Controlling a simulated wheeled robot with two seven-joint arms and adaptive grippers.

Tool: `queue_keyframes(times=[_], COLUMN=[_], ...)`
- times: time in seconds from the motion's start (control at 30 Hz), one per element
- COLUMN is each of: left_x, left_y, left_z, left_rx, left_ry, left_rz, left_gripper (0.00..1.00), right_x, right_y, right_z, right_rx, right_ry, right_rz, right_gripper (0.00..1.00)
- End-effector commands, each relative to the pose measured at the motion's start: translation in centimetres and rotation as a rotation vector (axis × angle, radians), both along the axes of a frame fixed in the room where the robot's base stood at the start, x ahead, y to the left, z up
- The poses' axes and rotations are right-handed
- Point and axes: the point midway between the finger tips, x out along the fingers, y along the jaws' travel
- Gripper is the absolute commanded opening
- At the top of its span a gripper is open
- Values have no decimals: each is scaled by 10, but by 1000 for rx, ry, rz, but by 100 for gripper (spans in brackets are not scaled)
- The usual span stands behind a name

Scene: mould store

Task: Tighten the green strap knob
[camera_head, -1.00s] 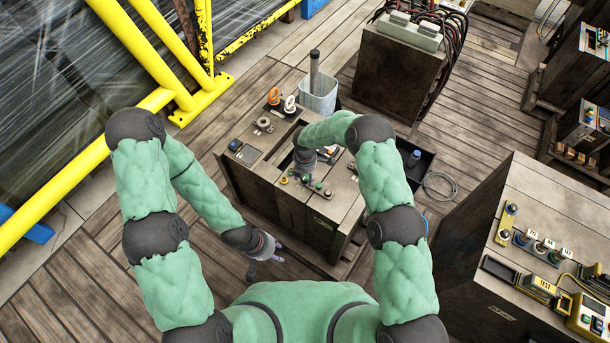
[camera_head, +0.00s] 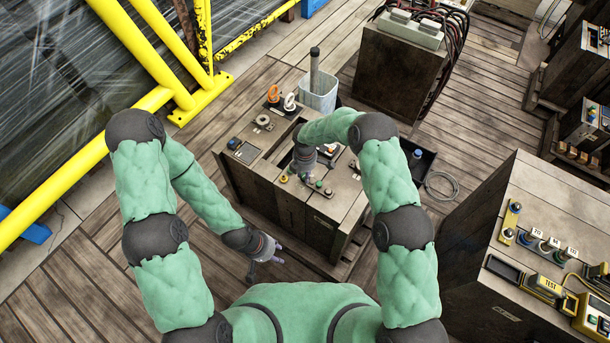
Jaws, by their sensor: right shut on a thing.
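The wooden bench (camera_head: 338,212) in the middle carries a row of small knobs along its near side. A green knob (camera_head: 319,184) shows there, with a red one (camera_head: 328,192) to its right and a yellow one (camera_head: 283,178) to its left. My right gripper (camera_head: 307,176) points down at this row, just left of the visible green knob. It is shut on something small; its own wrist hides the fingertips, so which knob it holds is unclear. My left gripper (camera_head: 265,259) hangs low in front of the bench, clear of it, with its fingers spread and empty.
An orange and a white ring-shaped piece (camera_head: 289,102) stand at the bench's back left, by a pale bin (camera_head: 319,98). A black tray (camera_head: 422,166) is at its right. A cabinet with test gear (camera_head: 545,200) stands at right. Yellow rails (camera_head: 150,60) bound the left.

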Motion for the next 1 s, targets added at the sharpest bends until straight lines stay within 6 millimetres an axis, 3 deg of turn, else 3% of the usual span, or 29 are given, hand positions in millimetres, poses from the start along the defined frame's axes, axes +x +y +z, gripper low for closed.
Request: queue_keyframes(times=[0.3,1.0], left_x=[0,0], left_y=[0,0], left_z=[-23,-55], left_rx=[0,0], left_ry=[0,0], left_rz=[0,0], left_gripper=[40,40], right_x=[0,0], right_y=[0,0], right_z=[-3,-2], right_rx=[0,1], right_ry=[0,0], right_rz=[-301,-965], right_gripper=[0,0])
